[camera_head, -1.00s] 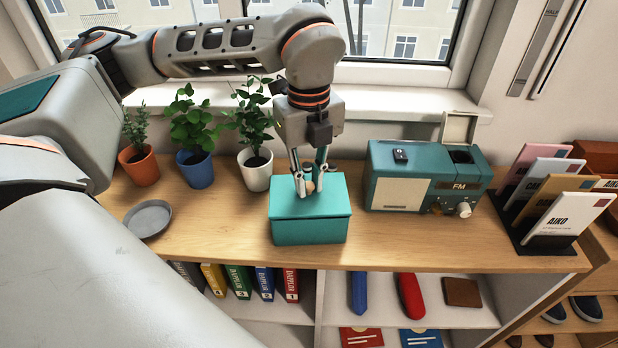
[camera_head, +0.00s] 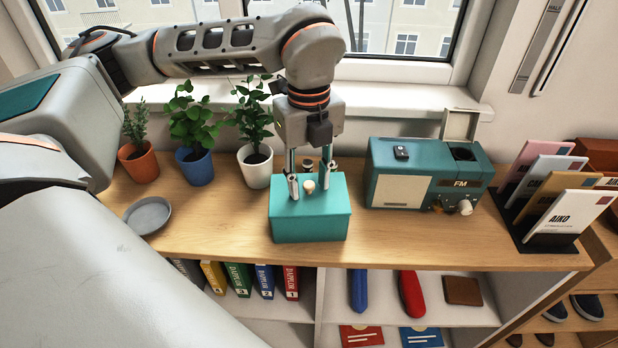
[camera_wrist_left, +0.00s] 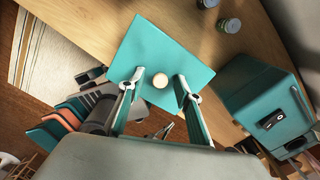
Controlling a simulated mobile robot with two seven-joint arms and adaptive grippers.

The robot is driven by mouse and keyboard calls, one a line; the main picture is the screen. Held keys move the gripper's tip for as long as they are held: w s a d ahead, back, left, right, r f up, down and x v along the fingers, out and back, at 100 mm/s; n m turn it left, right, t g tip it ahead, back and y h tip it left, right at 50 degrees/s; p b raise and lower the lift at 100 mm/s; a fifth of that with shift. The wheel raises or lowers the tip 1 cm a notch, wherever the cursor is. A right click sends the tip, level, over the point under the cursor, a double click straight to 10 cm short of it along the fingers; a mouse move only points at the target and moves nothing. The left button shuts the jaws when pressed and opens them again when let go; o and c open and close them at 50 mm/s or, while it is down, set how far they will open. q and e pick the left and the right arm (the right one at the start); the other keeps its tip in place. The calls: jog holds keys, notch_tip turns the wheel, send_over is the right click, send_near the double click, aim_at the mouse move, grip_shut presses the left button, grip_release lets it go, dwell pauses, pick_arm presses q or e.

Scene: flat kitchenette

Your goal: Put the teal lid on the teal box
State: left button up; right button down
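The teal box (camera_head: 310,230) stands on the wooden counter, below the window. The teal lid (camera_head: 336,203) lies on top of it and looks level, with no clear gap. Its pale round knob (camera_head: 310,186) is in the middle. In the left wrist view the lid (camera_wrist_left: 155,45) covers the box, and the knob (camera_wrist_left: 160,80) shows between the fingers. My left gripper (camera_head: 309,188) is open, pointing down, with one finger on each side of the knob and apart from it. The inside of the box is hidden. My right gripper is not in view.
A teal radio (camera_head: 400,190) stands right of the box, and a card rack (camera_head: 552,242) is farther right. A white-potted plant (camera_head: 256,168) is close at the left. A grey dish (camera_head: 148,215) lies farther left. Small jars (camera_head: 307,164) stand just behind the box.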

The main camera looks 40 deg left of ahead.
pick_arm(q)
notch_tip(320, 180, up, 12)
dwell(0.6)
jog(key=shift+s, duration=0.1)
